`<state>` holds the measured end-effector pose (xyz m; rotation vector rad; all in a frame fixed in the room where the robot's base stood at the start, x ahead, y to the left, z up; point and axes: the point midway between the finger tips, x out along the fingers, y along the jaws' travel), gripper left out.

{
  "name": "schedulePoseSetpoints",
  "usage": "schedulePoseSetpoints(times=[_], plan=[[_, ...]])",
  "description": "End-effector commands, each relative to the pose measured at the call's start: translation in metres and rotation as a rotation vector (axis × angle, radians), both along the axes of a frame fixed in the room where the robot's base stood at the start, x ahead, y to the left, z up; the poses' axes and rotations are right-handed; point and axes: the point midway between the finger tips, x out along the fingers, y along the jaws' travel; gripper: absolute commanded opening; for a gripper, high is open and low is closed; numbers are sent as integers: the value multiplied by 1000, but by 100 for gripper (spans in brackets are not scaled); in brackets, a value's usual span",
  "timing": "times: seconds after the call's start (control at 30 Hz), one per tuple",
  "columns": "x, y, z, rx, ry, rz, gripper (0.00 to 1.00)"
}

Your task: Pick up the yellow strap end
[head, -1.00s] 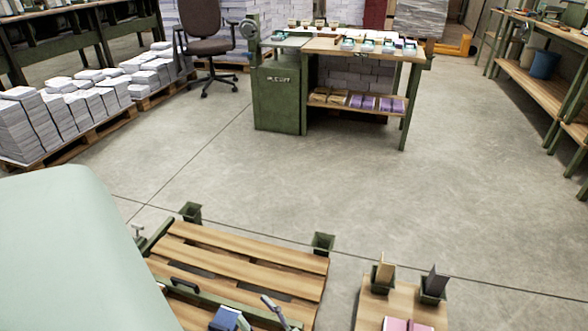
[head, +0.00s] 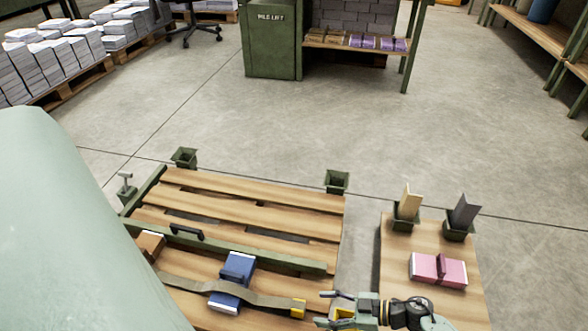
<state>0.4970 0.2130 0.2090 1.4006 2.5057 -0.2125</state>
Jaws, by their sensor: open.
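The yellow strap end (head: 298,308) is a small yellow tip on an olive-brown strap (head: 255,298). The strap runs over the slatted wooden pallet (head: 262,202) and across a blue bundle (head: 237,266). My gripper (head: 325,308) comes in from the lower right and points left. It is open, with its fingertips just to the right of the strap end. I see no contact, but the exact gap in depth is hard to tell. A patch of yellow (head: 345,313) shows at the gripper; I cannot tell what it belongs to.
A green rail with a black handle (head: 187,231) crosses the pallet behind the strap. A brown bundle (head: 150,243) lies at its left. A wooden table (head: 400,250) on the right carries a pink bundle (head: 438,269) and two green holders. Open floor lies beyond.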

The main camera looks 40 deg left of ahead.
Motion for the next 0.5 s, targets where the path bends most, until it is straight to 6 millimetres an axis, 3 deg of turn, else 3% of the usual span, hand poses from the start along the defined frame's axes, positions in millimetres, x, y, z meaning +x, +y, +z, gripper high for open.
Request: schedulePoseSetpoints(times=[0.1,0.5], plan=[[-10,16,-6,1,2,2,55],[-28,45,-18,3,2,1,55]])
